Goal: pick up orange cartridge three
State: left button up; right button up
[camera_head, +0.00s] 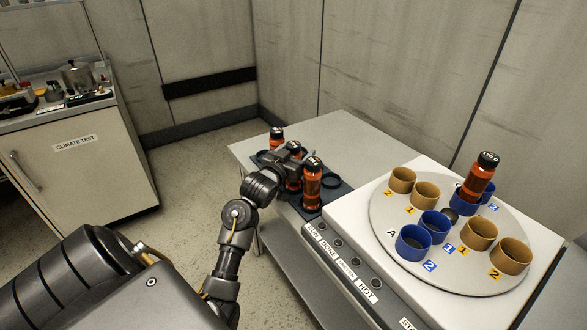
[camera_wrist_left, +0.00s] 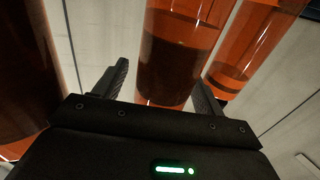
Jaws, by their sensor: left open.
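Three orange cartridges with black caps stand at the rack on the grey table in the head view: a back one (camera_head: 276,138), a middle one (camera_head: 293,184) and a front one (camera_head: 312,186). No number shows on them, so I cannot tell which is three. My left gripper (camera_head: 288,161) is open at the middle cartridge and hides part of it. In the left wrist view its fingers (camera_wrist_left: 162,76) stand either side of an orange cartridge (camera_wrist_left: 176,50); contact is unclear. Another cartridge (camera_wrist_left: 243,45) is just right of the right finger. My right gripper is not in view.
A fourth orange cartridge (camera_head: 478,178) stands tilted in a blue cup on the round turntable (camera_head: 400,215), among tan and blue cups. An empty ring (camera_head: 331,181) lies beside the front cartridge. A labelled button panel (camera_head: 340,262) edges the machine. A cabinet (camera_head: 80,165) stands far left.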

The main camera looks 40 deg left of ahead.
pick_arm(q)
jog(key=c, duration=1.1)
jog(key=shift+c, duration=0.2)
jog(key=shift+r, duration=0.15)
